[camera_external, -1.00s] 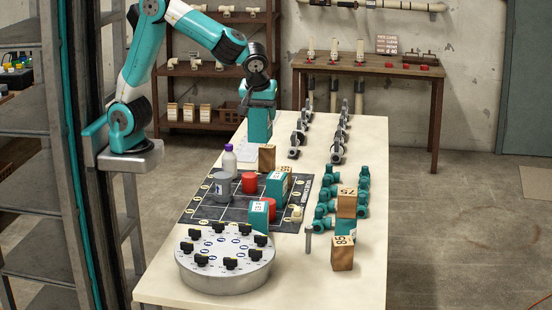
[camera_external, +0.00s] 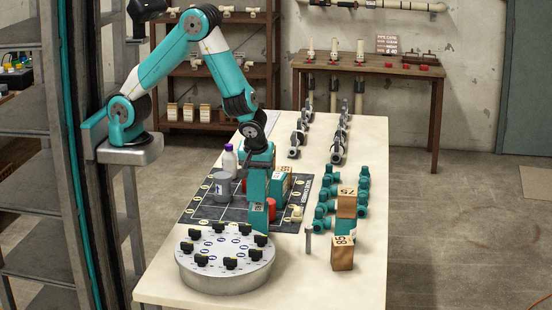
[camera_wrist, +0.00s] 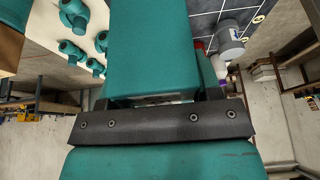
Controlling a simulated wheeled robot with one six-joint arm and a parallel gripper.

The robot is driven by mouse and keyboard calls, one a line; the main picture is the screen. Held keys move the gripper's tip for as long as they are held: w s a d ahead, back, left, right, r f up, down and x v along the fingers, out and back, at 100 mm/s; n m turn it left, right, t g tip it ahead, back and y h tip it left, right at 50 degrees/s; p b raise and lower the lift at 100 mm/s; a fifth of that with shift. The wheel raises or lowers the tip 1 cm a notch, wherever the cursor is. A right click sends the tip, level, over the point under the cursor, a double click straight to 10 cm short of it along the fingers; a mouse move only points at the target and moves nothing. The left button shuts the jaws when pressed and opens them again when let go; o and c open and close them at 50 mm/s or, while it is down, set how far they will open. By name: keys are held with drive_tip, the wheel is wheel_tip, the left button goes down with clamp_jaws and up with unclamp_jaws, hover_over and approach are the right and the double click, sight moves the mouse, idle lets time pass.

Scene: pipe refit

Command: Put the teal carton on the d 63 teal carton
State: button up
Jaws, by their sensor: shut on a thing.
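My gripper (camera_external: 258,163) is shut on a tall teal carton (camera_external: 258,182) over the near part of the dark gridded mat. In the wrist view the dark jaw (camera_wrist: 160,122) lies across the held carton (camera_wrist: 150,50). The held carton looks upright. Directly below it in the external view stands another teal carton (camera_external: 257,220), with a printed label near its top. I cannot tell whether the two touch. A further teal carton (camera_external: 281,183) stands on the mat just behind and to the right. The d 63 marking is too small to read.
A red cylinder (camera_external: 271,209) stands close right of the gripper. A grey cup (camera_external: 222,186) and a purple-capped bottle (camera_external: 229,160) are to the left. A round plate with black knobs (camera_external: 224,250) sits in front. Wooden blocks (camera_external: 342,253) and teal fittings (camera_external: 362,190) stand right.

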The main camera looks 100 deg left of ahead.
drive_tip(key=shift+f, duration=0.95)
drive_tip(key=shift+f+b, duration=0.5)
drive_tip(key=shift+f, duration=0.05)
drive_tip(key=o, duration=1.1)
drive_tip(key=shift+r, duration=0.1)
drive_tip(key=shift+r, duration=0.1)
